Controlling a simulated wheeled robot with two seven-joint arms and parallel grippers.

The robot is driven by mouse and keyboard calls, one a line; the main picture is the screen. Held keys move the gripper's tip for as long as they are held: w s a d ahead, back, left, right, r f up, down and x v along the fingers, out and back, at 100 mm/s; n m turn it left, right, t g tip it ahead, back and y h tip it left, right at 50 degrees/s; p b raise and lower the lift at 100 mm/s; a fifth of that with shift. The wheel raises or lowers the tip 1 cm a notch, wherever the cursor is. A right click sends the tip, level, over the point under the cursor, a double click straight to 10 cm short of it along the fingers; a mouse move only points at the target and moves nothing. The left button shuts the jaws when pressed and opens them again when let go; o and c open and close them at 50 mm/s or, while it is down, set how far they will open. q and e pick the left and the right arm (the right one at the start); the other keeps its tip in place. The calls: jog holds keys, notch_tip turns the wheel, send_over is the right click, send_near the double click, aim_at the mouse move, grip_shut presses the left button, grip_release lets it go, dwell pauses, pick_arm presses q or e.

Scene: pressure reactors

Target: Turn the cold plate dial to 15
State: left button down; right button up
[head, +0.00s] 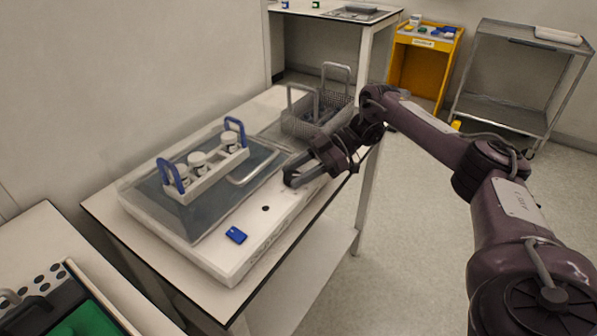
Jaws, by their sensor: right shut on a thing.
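The cold plate (215,255) is a white slab unit with a dark grey top, lying on a white table. My right gripper (287,176) reaches in from the right. Its fingers are shut at the plate's front strip, near the right end. The dial is hidden by the fingers, so its setting cannot be read; the fingers appear shut on it. A small dark round spot (265,208) and a blue piece (236,235) show on the same strip. My left gripper is not in view.
A white rack with blue handles (208,182) holds several white-capped vessels on the plate. A wire basket (335,97) stands behind my gripper. A black case with green lining (88,320) is at lower left. An orange cabinet (418,72) and grey cart (505,108) stand farther back.

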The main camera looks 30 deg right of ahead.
jog(key=o, duration=1)
jog(key=shift+a, duration=0.1)
jog(key=shift+v, duration=2.75)
jog(key=shift+p+v, duration=0.3)
jog(key=shift+v, duration=0.85)
jog(key=shift+w, duration=0.1)
